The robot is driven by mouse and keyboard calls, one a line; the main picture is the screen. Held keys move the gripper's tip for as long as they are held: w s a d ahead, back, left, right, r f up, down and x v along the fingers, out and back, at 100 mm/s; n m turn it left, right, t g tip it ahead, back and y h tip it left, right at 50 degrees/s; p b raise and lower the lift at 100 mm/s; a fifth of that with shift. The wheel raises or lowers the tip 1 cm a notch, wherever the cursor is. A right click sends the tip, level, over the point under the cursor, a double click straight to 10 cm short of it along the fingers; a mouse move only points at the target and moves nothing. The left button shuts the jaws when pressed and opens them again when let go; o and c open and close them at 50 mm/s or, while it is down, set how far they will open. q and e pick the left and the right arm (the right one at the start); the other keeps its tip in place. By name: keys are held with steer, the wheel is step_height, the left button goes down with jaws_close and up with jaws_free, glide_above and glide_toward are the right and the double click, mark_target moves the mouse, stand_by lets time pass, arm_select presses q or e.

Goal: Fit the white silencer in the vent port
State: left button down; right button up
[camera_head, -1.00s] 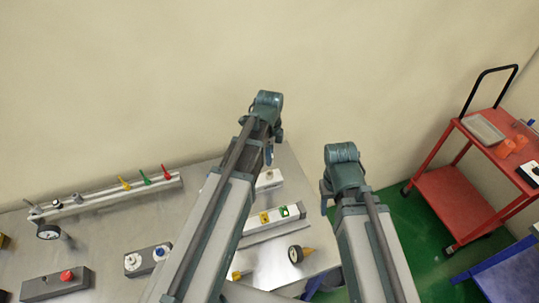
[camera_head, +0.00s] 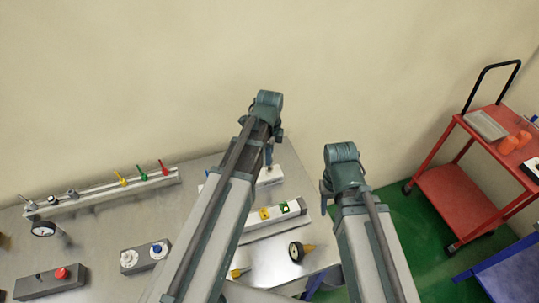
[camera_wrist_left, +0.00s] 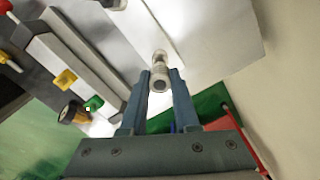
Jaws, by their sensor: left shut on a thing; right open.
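My left gripper (camera_head: 268,160) is over the far right part of the metal table, just above a small grey block (camera_head: 270,176). In the left wrist view its two blue fingers (camera_wrist_left: 164,97) are shut on a small pale cylinder with a dark round end, the white silencer (camera_wrist_left: 160,82). A small pale round fitting (camera_wrist_left: 159,57) shows just beyond the silencer; I cannot tell whether they touch. I cannot make out the vent port for certain. My right gripper (camera_head: 325,195) is open, right of the table edge, partly hidden by its own arm.
A rail with yellow and green pieces (camera_head: 273,222) and a gauge (camera_head: 296,252) lie near the left arm. Another rail with coloured levers (camera_head: 100,192), a knob block (camera_head: 146,256) and a red-button block (camera_head: 48,283) are further left. A red cart (camera_head: 455,190) stands right.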

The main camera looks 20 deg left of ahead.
arm_select(q)
steer(key=shift+f+b, duration=1.6)
stand_by(0.6)
steer(key=c, duration=0.6)
jaws_free()
steer(key=shift+r, duration=0.2)
step_height(320, 180, up, 7)
steer(key=p, duration=0.7)
steer(key=shift+f, duration=0.1)
step_height(320, 180, up, 14)
steer(key=p, duration=1.4)
steer(key=shift+f, duration=0.1)
